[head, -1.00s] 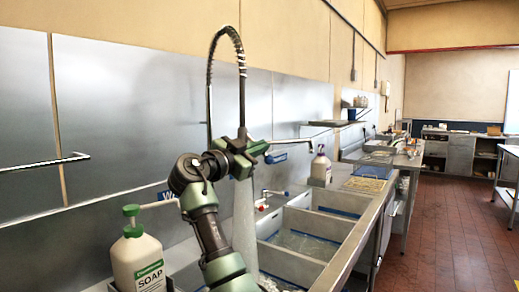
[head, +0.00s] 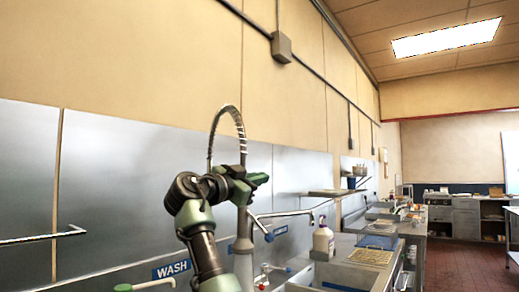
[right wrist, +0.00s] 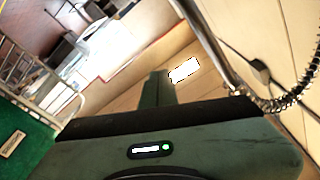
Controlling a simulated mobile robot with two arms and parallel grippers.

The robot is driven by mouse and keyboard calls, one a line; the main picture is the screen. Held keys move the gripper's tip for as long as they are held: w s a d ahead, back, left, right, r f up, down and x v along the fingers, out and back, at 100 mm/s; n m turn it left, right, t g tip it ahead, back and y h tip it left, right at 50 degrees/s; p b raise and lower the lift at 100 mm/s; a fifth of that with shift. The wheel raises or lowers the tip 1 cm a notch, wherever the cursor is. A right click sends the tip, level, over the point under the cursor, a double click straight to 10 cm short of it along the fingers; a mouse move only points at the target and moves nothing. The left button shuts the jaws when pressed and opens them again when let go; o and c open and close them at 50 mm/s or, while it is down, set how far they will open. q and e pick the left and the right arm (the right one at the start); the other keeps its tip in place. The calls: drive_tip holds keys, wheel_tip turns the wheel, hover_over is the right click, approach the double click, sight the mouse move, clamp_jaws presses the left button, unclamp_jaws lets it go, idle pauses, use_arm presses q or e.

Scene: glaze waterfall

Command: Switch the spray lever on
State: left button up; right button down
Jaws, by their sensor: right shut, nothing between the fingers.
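The spray hose (head: 229,115) arches over the sink in a steel spring coil, and its hanging end runs down behind my right gripper. In the right wrist view the coil (right wrist: 292,97) shows at the right. My right gripper (head: 258,180), dark green, is shut and empty, in front of or beside the hose's end; I cannot tell whether they touch. In the right wrist view its closed fingers (right wrist: 157,88) point away with nothing held. I cannot make out the spray lever; it may be hidden behind the gripper. My left gripper is out of view.
A swing spout (head: 286,213) reaches right, below the gripper, with a blue handle (head: 276,233) beneath it. A wall rail (head: 40,238) sticks out at left.

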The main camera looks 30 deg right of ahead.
wheel_tip(320, 180, up, 8)
drive_tip(key=p, duration=0.2)
idle(0.6)
